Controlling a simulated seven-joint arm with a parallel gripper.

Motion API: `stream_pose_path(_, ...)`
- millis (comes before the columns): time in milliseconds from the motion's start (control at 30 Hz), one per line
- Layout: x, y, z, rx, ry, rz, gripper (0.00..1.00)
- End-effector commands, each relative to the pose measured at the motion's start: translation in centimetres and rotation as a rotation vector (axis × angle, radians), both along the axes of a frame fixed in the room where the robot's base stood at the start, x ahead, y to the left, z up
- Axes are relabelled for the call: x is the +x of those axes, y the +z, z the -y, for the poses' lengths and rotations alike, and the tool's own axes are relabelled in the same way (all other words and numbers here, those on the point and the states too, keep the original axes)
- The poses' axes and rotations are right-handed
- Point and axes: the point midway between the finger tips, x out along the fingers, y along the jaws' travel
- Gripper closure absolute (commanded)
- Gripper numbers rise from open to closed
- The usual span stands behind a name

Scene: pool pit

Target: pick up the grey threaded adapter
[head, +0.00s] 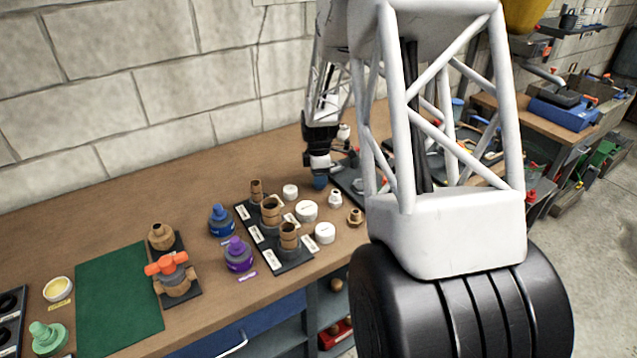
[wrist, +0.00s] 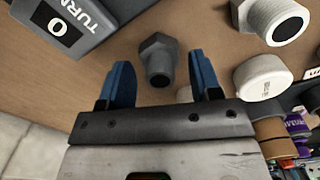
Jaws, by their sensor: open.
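The grey threaded adapter (wrist: 157,60), with a hex collar and a dark open bore, stands on the wooden bench in the wrist view. My gripper (wrist: 160,76) is open, and its two blue fingers lie on either side of the adapter in the picture. I see no contact, and the height between fingers and adapter is hard to tell. In the head view my gripper (head: 320,182) is low over the back of the bench, and I cannot make out the adapter there.
A larger pale threaded fitting (wrist: 275,20) and a white cap (wrist: 263,77) are close by on the right in the wrist view. A grey block marked TURN 0 (wrist: 65,28) is at upper left. In the head view, a dark rack (head: 290,262) holds brown fittings.

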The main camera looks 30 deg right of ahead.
Motion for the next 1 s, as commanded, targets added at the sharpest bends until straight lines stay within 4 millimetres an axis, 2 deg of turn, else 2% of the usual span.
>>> stream_pose_path(633,0.01,-0.41,0.01,0.0,0.0,0.0,0.43)
stream_pose_path(900,0.01,-0.41,0.01,0.0,0.0,0.0,0.85)
stream_pose_path(967,0.01,-0.41,0.01,0.0,0.0,0.0,0.94)
stream_pose_path(1000,0.01,-0.4,0.01,0.0,0.0,0.0,0.95)
